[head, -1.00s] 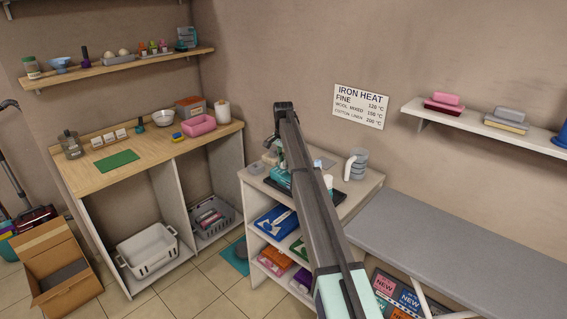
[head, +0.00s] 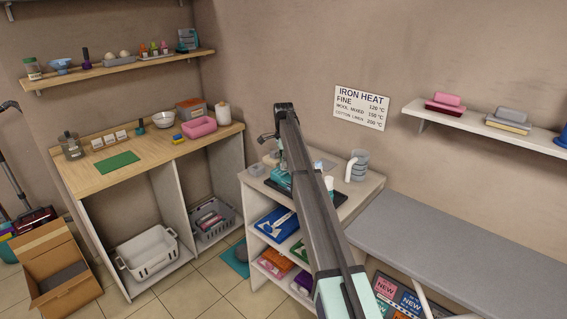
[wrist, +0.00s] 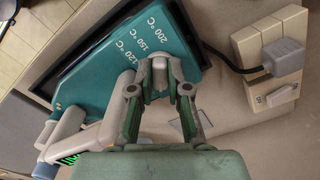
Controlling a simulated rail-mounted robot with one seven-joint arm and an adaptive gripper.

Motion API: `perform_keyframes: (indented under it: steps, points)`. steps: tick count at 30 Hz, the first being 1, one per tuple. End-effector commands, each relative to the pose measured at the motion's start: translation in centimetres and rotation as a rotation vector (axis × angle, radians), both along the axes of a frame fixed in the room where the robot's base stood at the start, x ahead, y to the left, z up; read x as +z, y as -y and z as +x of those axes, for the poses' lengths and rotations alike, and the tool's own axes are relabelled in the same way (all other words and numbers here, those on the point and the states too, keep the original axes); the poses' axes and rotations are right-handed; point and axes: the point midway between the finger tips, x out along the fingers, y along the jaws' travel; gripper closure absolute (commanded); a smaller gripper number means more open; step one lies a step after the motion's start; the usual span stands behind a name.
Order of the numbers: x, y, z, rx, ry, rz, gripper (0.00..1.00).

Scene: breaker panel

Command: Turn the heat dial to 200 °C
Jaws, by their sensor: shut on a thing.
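The teal dial station (wrist: 100,65) fills the upper left of the wrist view, with printed marks 120, 150 and 200 °C in a row along its face. In the head view the teal station (head: 281,180) shows partly on the small cabinet, largely behind my arm. The wall sign (head: 361,107) lists iron heat, with cotton/linen at 200 °C.
A beige socket strip (wrist: 245,50) with a grey plug (wrist: 284,57) and dark cable lies right of the station. A grey jug (head: 357,166) stands on the cabinet (head: 372,186).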

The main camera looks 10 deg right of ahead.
Motion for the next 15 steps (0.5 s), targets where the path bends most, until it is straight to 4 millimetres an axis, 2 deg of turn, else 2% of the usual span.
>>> perform_keyframes:
  steps: [10,11,12,15]
  points:
    - [0.05,0.03,0.05,-0.005,0.001,-0.001,1.0]
    - [0.05,0.03,0.05,-0.005,0.001,-0.001,0.77]
    - [0.05,0.03,0.05,-0.005,0.001,-0.001,0.73]
    - [0.05,0.03,0.03,-0.004,0.001,0.0,0.73]
